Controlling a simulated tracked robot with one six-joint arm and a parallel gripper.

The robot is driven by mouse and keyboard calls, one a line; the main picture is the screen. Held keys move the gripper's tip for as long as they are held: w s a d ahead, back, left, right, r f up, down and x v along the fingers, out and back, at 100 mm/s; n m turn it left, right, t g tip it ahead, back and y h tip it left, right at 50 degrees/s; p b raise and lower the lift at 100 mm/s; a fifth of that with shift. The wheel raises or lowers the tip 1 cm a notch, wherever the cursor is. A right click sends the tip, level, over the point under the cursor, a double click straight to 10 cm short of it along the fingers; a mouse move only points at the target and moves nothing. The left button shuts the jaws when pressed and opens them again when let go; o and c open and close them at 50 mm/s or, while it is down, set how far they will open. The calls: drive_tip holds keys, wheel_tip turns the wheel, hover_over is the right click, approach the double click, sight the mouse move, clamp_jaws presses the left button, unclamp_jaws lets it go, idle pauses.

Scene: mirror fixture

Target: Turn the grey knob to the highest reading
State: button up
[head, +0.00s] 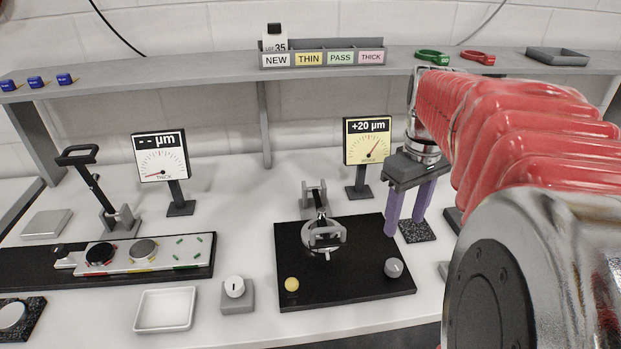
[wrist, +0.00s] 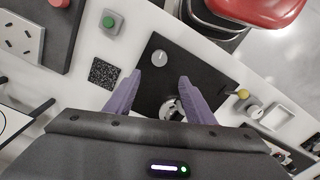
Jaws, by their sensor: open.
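The grey knob (head: 393,267) sits at the right front of a black base plate (head: 340,295). It also shows in the wrist view (wrist: 160,57), ahead of and between my fingertips. My gripper (head: 404,230), with two purple fingers, is open and empty, pointing down above the plate's right edge, behind the knob and apart from it. It also shows in the wrist view (wrist: 158,80). A dial display (head: 367,141) behind the plate reads +20 µm on a yellowish face, its needle pointing up and right.
A clamp fixture (head: 322,232) holding a round mirror stands mid-plate. A white knob (head: 234,288) on a grey box and a white tray (head: 165,310) lie left. A speckled block (head: 416,231) is beside my fingers.

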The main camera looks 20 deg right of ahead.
sight(394, 264)
drive_tip(key=shift+d, duration=0.15)
wheel_tip(394, 264, down, 14)
drive_tip(key=shift+r, duration=0.1)
idle(0.9)
drive_tip(key=shift+c, duration=0.5)
drive_tip(key=c, duration=1)
